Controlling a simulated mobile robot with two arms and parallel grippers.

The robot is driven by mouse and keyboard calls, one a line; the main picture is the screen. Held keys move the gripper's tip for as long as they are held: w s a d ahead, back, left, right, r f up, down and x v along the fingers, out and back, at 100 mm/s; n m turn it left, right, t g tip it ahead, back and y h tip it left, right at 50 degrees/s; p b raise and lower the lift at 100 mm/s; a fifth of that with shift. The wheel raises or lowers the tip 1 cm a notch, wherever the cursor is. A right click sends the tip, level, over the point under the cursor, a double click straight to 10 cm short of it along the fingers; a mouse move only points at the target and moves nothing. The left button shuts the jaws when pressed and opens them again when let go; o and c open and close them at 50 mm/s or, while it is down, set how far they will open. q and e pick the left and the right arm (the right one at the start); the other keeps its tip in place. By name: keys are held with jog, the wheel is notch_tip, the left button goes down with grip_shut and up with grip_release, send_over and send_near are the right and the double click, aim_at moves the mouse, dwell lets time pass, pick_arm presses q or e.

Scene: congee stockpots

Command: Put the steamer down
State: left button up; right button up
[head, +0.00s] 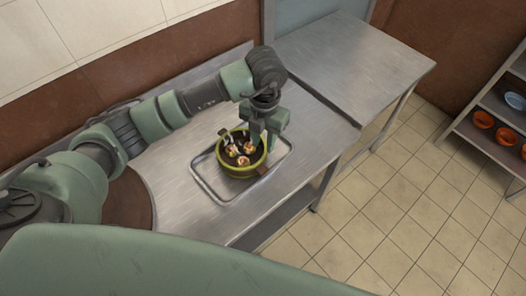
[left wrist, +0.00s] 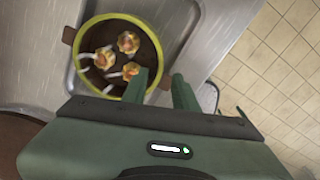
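The steamer (head: 228,166) is a round yellow-green vessel with a dark inside and small brown side tabs. It holds several orange-and-white dumplings. It sits upright inside a shallow metal tray (head: 205,187) on the steel counter, and also shows in the left wrist view (left wrist: 90,88). My left gripper (head: 264,137) is at the steamer's right side, pointing down. In the left wrist view its two fingers (left wrist: 163,90) stand apart, one over the rim and one outside it, with a gap between them. Contact with the rim is unclear. My right gripper is not in view.
The steel counter (head: 185,150) runs along the wall, with bare metal around the tray. A second steel table (head: 350,62) at the back right is empty. A shelf (head: 483,143) with orange bowls (head: 483,119) stands at the far right. Tiled floor lies between.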

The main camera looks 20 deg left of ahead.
pick_arm(q)
notch_tip(320, 180, up, 6)
jog(key=shift+f+b, duration=0.15)
jog(key=shift+b, duration=0.2)
dwell(0.4)
